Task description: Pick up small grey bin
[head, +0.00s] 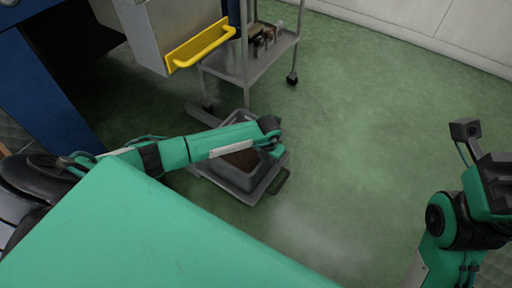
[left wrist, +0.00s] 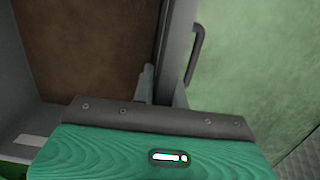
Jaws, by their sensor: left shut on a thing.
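The small grey bin (head: 238,181) stands low near the floor below my left arm, with brown matter inside. My left gripper (head: 272,151) is at its right side, shut on the bin's rim. In the left wrist view the bin's wall (left wrist: 176,50) runs up the middle, with the brown inside to its left.
A grey trolley (head: 262,62) with small items on it stands behind the bin. A cabinet with a yellow handle (head: 204,47) is at the upper left. A blue frame (head: 45,85) is at the far left. The green floor (head: 370,130) to the right is clear.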

